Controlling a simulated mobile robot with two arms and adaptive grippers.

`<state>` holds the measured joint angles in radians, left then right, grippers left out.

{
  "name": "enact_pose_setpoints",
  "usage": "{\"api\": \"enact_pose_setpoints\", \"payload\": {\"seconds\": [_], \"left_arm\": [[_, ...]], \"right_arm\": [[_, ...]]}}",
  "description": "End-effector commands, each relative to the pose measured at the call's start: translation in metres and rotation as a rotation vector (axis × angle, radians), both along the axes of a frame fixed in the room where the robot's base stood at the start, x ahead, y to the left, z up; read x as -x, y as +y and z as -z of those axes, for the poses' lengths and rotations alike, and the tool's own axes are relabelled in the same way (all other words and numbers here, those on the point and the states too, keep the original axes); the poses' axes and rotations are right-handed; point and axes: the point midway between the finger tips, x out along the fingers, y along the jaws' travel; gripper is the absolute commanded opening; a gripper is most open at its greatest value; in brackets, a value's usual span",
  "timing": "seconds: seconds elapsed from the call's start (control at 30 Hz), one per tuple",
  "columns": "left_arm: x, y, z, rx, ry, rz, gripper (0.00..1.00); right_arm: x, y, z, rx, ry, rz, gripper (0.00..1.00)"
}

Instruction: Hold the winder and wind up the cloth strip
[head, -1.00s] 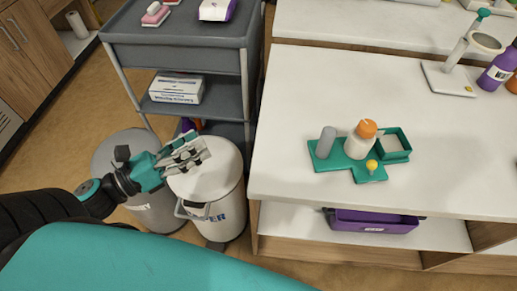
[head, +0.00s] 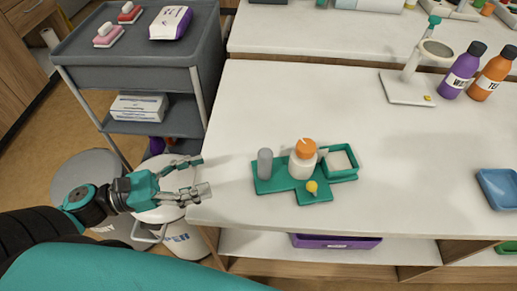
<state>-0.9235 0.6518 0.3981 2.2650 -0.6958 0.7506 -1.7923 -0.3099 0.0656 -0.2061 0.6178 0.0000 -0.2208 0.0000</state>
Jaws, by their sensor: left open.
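I cannot make out a cloth strip or a winder for certain. On the white table (head: 235,110) stands a teal holder (head: 315,197) with a grey upright cylinder (head: 265,162), a white bottle with an orange cap (head: 303,160), a yellow knob (head: 312,187) and a square compartment (head: 341,161). Farther back right is a white-based stand (head: 408,88) with a teal-topped post and a round, ringed head. My left gripper (head: 203,175) is open and empty, with its fingertips by the table's left edge, left of the teal holder. My right gripper is out of view.
A purple bottle (head: 462,72) and an orange bottle (head: 492,74) stand at the back right. A blue tray (head: 499,187) is at the right edge. A grey cart (head: 140,68) and lidded bins (head: 85,172) are at left.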

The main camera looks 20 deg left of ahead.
Motion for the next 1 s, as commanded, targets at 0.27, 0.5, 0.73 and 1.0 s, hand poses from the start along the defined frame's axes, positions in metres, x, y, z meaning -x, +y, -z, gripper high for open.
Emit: {"api": "enact_pose_setpoints", "payload": {"seconds": [0.27,0.5,0.73,1.0], "left_arm": [[-0.035,-0.043,-0.003,0.000,-0.004,0.004,0.57],[-0.062,-0.075,-0.004,0.000,-0.004,0.001,0.57],[-0.082,-0.100,-0.004,0.002,-0.002,0.000,0.57],[-0.092,-0.114,-0.001,0.001,0.000,-0.001,0.57]], "right_arm": [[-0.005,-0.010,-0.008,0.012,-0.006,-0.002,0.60],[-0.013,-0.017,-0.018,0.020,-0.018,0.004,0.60],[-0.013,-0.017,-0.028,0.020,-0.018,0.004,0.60],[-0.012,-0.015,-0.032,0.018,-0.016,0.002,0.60]]}}
